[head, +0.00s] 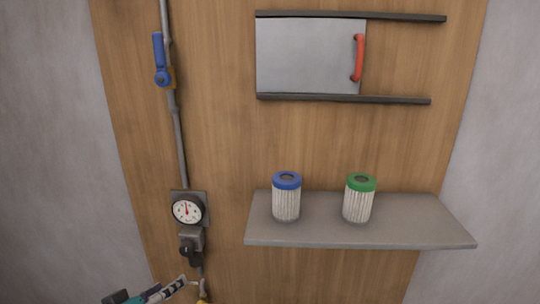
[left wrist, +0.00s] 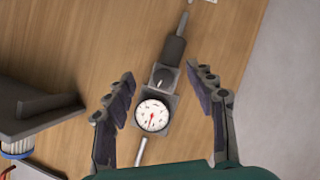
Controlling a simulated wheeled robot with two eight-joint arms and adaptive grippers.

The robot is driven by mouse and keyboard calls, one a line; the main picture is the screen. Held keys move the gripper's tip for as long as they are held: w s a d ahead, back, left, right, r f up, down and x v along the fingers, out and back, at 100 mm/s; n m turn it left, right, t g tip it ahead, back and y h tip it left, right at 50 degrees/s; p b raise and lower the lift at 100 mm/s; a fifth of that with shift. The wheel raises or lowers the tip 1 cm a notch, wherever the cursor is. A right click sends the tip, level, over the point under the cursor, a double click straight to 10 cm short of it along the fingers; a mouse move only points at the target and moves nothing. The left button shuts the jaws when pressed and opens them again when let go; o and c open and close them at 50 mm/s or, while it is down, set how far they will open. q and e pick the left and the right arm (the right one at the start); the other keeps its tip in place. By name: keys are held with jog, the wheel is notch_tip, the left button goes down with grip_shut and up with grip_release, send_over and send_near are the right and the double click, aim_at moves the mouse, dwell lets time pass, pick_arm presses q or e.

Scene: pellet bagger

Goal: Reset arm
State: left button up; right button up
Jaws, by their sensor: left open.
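My left gripper (head: 190,287) shows at the bottom left of the head view, below the gauge and the black lever. In the left wrist view my left gripper (left wrist: 168,88) is open and empty, its two fingers on either side of the gauge in the picture. The round white gauge (head: 187,211) hangs on the wooden panel; it also shows in the left wrist view (left wrist: 152,116). Under it is a grey box with a black lever (head: 190,252). No contact between the fingers and these parts shows. My right gripper is not in view.
A grey shelf (head: 360,240) holds a blue-topped filter (head: 286,200) and a green-topped filter (head: 359,202). Above is a grey sliding door (head: 305,57) with a red handle (head: 358,58). A blue valve handle (head: 159,52) sits on the pipe (head: 179,140). The panel between pipe and shelf is clear.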

pick_arm(q)
jog(key=s+d+f+m+g+y+b, duration=0.1)
jog(key=s+d+f+g+b, duration=0.1)
jog(key=f+b, duration=0.7)
jog(key=s+d+f+m+g+y+b, duration=0.1)
jog(key=f+b, duration=0.8)
jog(key=f, duration=1)
jog(key=s+d+f+m+g+y+b, duration=0.1)
jog(key=s+d+f+g+b, duration=0.1)
jog(key=s+d+f+b, duration=0.3)
notch_tip(320, 180, down, 9)
jog(key=d+b, duration=0.1)
jog(key=b, duration=0.3)
jog(key=shift+m+g+b, duration=0.3)
jog(key=shift+g+b, duration=0.05)
jog(key=shift+g, duration=0.05)
jog(key=shift+s, duration=0.1)
